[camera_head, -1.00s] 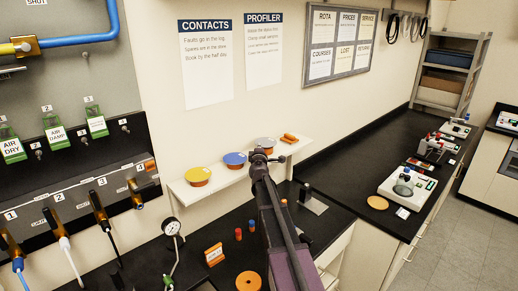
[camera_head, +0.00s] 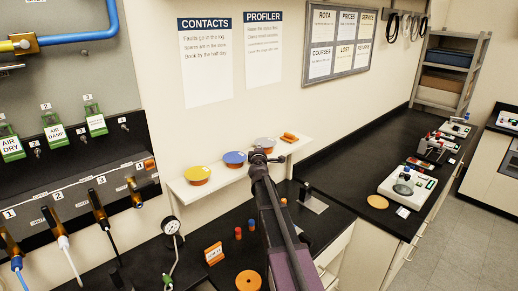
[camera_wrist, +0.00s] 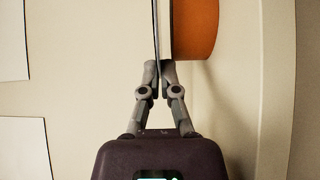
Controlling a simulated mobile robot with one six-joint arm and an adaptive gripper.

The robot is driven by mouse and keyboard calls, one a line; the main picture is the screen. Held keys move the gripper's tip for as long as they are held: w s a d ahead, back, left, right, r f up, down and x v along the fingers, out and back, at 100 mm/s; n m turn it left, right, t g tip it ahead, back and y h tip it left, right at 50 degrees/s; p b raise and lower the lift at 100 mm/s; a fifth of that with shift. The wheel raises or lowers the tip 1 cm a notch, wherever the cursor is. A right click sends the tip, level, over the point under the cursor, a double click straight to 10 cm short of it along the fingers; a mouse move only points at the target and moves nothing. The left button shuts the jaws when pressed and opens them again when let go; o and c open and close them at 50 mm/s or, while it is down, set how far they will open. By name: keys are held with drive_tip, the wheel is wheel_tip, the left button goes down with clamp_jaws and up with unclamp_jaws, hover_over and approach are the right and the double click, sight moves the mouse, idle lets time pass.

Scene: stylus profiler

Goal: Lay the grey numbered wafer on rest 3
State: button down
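My gripper (camera_wrist: 160,68) has its two fingertips nearly together on a thin plate (camera_wrist: 155,30), seen edge-on in the wrist view. It looks like the grey wafer, but its face and number are hidden. Just right of it in that view is an orange round body (camera_wrist: 195,28) with a pale edge; I cannot tell whether the plate touches it. A yellow-topped one (camera_head: 197,174) is further left. No rest numbers are readable.
The white wall shelf (camera_head: 216,183) also holds a small orange item (camera_head: 289,137) at its right end. Below, the black bench bears a dial gauge (camera_head: 171,226), an orange disc (camera_head: 248,281) and small red and blue pegs. Posters hang on the wall behind.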

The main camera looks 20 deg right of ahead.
drive_tip(key=shift+r, duration=0.25)
idle(0.6)
drive_tip(key=shift+f, duration=0.4)
idle(1.2)
drive_tip(key=shift+r, duration=0.35)
drive_tip(key=shift+f+b, duration=0.55)
drive_tip(key=shift+f, duration=0.15)
idle(1.9)
idle(0.4)
drive_tip(key=c, duration=0.7)
unclamp_jaws()
drive_tip(key=shift+c, duration=0.5)
